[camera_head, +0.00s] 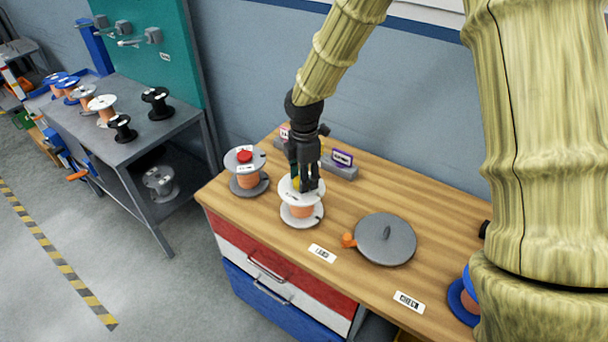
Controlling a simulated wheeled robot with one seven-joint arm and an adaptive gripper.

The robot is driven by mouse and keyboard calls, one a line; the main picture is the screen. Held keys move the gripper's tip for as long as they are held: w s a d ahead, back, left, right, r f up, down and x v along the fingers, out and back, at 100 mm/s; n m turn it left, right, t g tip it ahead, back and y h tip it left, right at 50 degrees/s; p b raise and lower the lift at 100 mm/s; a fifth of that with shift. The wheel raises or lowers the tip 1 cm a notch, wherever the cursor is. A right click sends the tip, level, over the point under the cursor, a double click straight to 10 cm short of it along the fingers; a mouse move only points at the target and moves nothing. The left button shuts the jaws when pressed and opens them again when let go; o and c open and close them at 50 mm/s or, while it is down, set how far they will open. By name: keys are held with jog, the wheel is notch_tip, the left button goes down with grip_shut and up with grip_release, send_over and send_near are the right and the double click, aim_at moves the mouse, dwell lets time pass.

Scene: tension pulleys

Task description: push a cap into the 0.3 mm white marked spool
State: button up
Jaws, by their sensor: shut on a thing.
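A white spool (302,214) wound with copper-coloured wire stands upright on the wooden bench top. My gripper (305,187) points down over the middle of its top flange. It is shut on a small yellow cap (296,184), mostly hidden by the fingers. The cap is at the level of the spool's top; I cannot tell how far it sits in the hole. The spool's marking is too small to read. A grey spool (250,182) with copper-coloured wire and a red cap (244,156) on top stands to the left.
A grey round plate (385,239) with an orange part lies right of the white spool. Small labelled holders (340,164) stand behind my gripper. Labels lie along the bench's front (322,253). A blue spool (463,299) is partly hidden at right. More spools stand on the grey side table (150,135).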

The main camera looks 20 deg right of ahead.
jog(key=shift+f, duration=0.45)
dwell(0.6)
jog(key=o, duration=0.9)
notch_tip(320, 180, up, 12)
dwell(0.4)
